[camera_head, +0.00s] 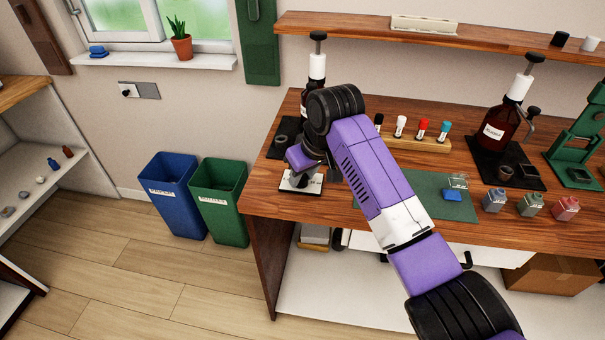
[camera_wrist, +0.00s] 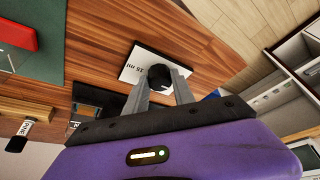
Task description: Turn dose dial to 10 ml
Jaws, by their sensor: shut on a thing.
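The dose dial is a round black knob (camera_wrist: 159,76) standing on a white plate (camera_wrist: 140,64) with black marks and a label that seems to read 15 ml, upside down in the wrist view. My gripper (camera_wrist: 161,88) is shut on the knob, one grey finger on each side of it. I cannot make out the dial's pointer.
A bottle with a white pump collar (camera_head: 317,66) stands behind my arm, partly hidden. A rack (camera_head: 412,141) of coloured-cap vials, a green mat (camera_head: 425,188) and another pump bottle (camera_head: 495,133) are to the right. Blue (camera_head: 176,200) and green bins (camera_head: 219,205) stand left of the bench.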

